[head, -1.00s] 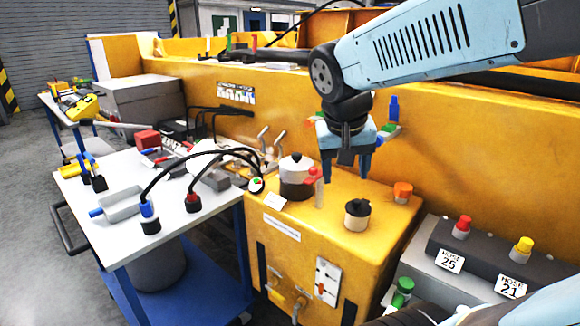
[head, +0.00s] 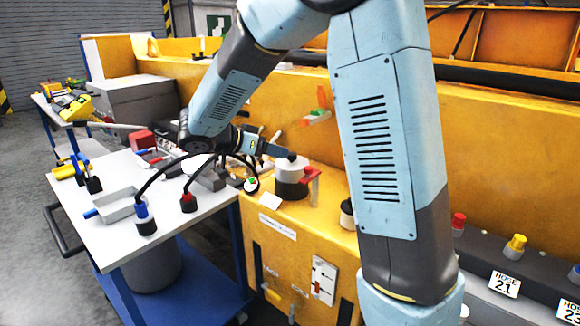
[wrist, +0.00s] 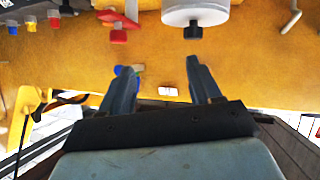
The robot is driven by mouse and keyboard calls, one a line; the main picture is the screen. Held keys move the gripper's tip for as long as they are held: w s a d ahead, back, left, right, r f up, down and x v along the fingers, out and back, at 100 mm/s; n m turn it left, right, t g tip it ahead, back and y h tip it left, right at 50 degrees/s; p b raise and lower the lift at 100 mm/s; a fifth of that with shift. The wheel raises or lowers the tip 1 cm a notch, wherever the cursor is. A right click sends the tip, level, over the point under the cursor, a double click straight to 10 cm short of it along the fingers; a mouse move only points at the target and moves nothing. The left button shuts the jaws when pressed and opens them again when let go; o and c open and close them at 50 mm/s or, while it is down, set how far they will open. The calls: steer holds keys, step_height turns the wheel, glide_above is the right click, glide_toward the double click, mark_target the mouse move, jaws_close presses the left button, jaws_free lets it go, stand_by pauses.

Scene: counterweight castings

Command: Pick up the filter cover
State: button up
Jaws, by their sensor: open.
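The filter cover appears to be the white lid with a dark knob (head: 291,168) on a brown-black housing, on top of the yellow cabinet. In the wrist view the white lid (wrist: 195,13) is at the top edge, partly cut off, its black knob hanging down in the picture. My gripper (head: 283,152) is sideways, just left of the knob in the head view. In the wrist view my gripper (wrist: 159,64) is open and empty. The knob lies beyond the fingertips, in line with the right finger and not between the fingers.
A red handle (head: 313,172) stands close to the right of the lid. It also shows in the wrist view (wrist: 118,32). A black-topped jar (head: 347,215) is partly hidden behind my arm. Black hoses (head: 165,170) arch over the white cart top (head: 118,180) at left.

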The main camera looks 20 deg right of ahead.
mark_target(292, 154)
steer(key=w+a+f+m+t+h, duration=0.1)
steer(key=w+a+f, duration=0.1)
steer(key=w+a, duration=0.15)
steer(key=x, duration=1.3)
steer(key=shift+w+d+r, duration=0.15)
steer(key=shift+w+d, duration=0.15)
steer(key=shift+w, duration=0.15)
steer(key=shift+c, duration=0.3)
jaws_close()
